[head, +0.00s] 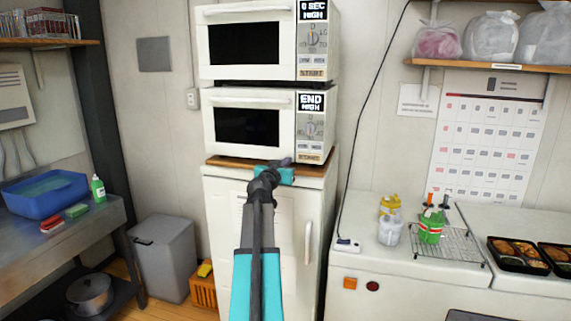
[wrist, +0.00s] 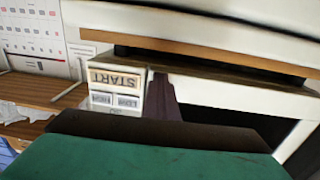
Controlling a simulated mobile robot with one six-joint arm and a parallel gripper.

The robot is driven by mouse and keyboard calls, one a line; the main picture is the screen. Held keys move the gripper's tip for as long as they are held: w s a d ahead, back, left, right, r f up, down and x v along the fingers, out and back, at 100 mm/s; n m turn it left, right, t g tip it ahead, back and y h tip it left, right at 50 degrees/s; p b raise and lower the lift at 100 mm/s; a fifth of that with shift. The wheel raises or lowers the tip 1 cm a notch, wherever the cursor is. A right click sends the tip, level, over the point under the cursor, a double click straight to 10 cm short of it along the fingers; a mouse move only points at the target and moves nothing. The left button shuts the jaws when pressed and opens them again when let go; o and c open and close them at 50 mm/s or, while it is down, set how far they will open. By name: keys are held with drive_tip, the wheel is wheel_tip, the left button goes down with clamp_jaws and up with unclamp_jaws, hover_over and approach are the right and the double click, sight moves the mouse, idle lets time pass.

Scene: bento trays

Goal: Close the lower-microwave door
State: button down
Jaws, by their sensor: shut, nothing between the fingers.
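The lower microwave (head: 213,128) is white with a dark window and stands on a wooden board (head: 225,161) on top of a white fridge. Its door (head: 248,122) looks flush with the front beside the control panel; a small gap cannot be ruled out. The display reads END HIGH. My gripper (head: 285,162) is shut and empty, in front of the microwave's lower edge, below the panel side. The wrist view is upside down: my gripper (wrist: 162,78) is near the seam between the START button panel (wrist: 117,80) and the door (wrist: 215,93). Contact cannot be told.
The upper microwave (head: 208,46) sits on top of the lower one and looks closed. The white fridge (head: 225,225) has a handle at right. A counter at right holds bottles and a wire rack (head: 455,250). A grey bin (head: 165,258) and metal table (head: 80,235) stand at left.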

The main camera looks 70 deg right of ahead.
drive_tip(key=shift+s+d+r, duration=0.1)
drive_tip(key=shift+d+r, duration=0.05)
drive_tip(key=shift+r, duration=0.35)
drive_tip(key=a+f+b, duration=0.1)
drive_tip(key=a+b, duration=0.4)
drive_tip(key=a, duration=0.9)
drive_tip(key=shift+s+a, duration=0.15)
drive_tip(key=shift+s, duration=0.2)
